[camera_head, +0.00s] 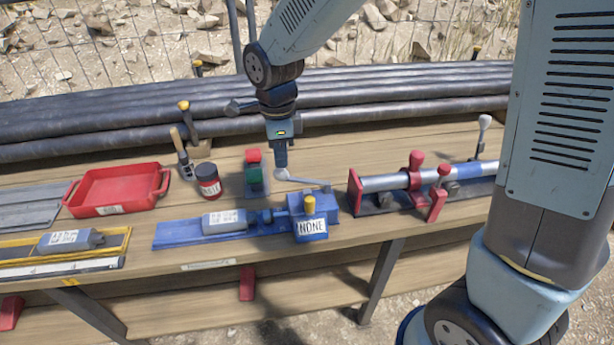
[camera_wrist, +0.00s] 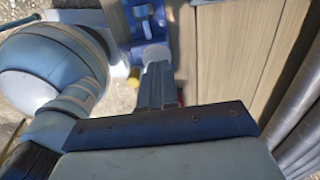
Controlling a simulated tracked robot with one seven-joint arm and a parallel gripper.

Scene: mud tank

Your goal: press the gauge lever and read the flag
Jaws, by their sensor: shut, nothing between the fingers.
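The blue gauge (camera_head: 330,203) stands near the front edge of the bench, with a yellow knob (camera_head: 309,204) and a white plate reading "NONE" (camera_head: 312,227) on its front. Its grey lever (camera_head: 305,181) runs left from the block and ends in a pale round knob (camera_head: 281,174). My gripper (camera_head: 281,166) is shut and empty, pointing down right at the knob; I cannot tell whether it touches. In the wrist view, my gripper (camera_wrist: 156,84) hides part of the lever; the pale knob (camera_wrist: 152,56) shows just beyond the fingers, with the blue gauge (camera_wrist: 138,22) behind.
A grey labelled block (camera_head: 225,220) lies on the blue rail left of the gauge. A red-and-green block (camera_head: 254,178), a dark can (camera_head: 208,182) and a red tray (camera_head: 115,188) stand left. A red clamp with a pipe (camera_head: 390,183) stands right. Black pipes (camera_head: 160,128) line the back.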

